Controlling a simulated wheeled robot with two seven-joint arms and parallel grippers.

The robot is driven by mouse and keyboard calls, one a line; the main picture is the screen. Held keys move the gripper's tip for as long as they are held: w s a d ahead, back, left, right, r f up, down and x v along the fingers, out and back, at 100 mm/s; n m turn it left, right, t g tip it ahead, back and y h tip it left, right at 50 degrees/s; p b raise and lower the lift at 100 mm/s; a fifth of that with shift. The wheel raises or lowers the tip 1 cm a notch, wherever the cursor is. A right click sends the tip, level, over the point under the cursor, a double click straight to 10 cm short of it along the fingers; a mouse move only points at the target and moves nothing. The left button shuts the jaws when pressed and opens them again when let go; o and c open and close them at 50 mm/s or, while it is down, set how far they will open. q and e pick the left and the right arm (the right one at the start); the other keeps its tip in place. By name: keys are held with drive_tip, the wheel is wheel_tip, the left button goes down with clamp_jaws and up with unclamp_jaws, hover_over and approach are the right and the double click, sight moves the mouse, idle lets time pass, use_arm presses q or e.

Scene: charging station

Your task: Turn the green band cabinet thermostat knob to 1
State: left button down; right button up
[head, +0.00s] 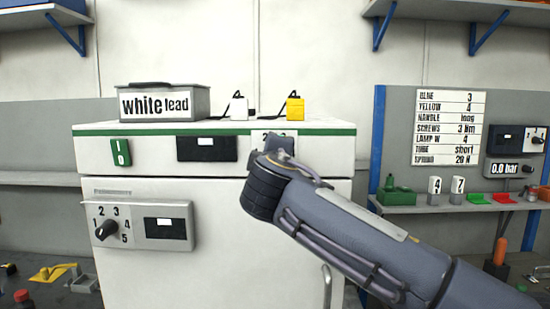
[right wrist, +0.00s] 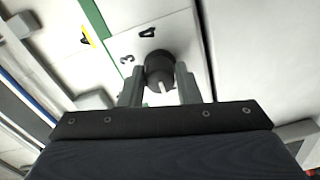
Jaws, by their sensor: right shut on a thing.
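The white cabinet (head: 250,240) with a green band (head: 350,132) along its top edge stands ahead in the head view. My right gripper (right wrist: 158,90) is shut on a dark round knob (right wrist: 160,66) on the cabinet's upper panel, one finger on each side. Numerals 3 and 4 show beside this knob in the right wrist view; the other numerals are hidden. A pale mark shows on the knob's gripper-facing side; which numeral it points at I cannot tell. In the head view my right wrist (head: 268,180) covers this knob. My left gripper is not in view.
A second black knob (head: 107,229) with numerals 1 to 5 sits on the lower left panel beside a display (head: 165,228). A green switch (head: 121,152) and a dark display (head: 207,148) are on the upper strip. A "white lead" box (head: 164,103) stands on top.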

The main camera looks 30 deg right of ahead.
drive_tip(key=o, duration=1)
drive_tip(key=b+v, duration=0.2)
drive_tip(key=v, duration=0.6)
drive_tip(key=shift+w, duration=0.1)
